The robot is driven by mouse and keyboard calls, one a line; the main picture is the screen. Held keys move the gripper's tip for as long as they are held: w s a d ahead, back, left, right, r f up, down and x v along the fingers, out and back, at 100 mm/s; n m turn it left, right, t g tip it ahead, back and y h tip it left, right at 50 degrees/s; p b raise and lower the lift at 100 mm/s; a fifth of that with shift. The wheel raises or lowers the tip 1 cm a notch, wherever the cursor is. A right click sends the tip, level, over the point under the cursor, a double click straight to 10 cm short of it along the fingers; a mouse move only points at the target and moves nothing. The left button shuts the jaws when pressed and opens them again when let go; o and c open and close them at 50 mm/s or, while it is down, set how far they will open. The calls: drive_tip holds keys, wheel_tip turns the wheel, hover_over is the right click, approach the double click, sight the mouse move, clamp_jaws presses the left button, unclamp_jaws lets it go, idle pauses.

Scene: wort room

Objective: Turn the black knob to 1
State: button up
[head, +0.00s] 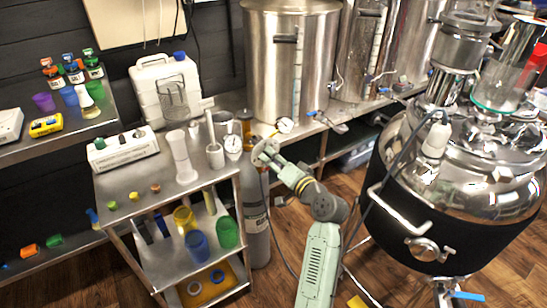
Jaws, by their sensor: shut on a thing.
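A white box (135,151) with a small black knob (122,139) on its top stands on the upper shelf of the steel cart. A green and a brown piece sit on either side of the knob. The setting of the knob is too small to read. My gripper (262,152) is beyond the cart's right edge, by the top of a grey gas cylinder (254,215) and apart from the white box. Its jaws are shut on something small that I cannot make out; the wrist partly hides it.
The steel cart (208,178) carries a white stand, a dial gauge (233,144) and coloured cups below. Large steel kettles (290,65) stand behind. A big dark-jacketed vessel (440,225) is at right. Wooden floor shows between cart and vessel, with hoses on it.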

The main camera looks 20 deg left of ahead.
idle(0.3)
drive_tip(key=o, duration=1.2)
drive_tip(key=shift+c, duration=0.2)
drive_tip(key=v, duration=1.2)
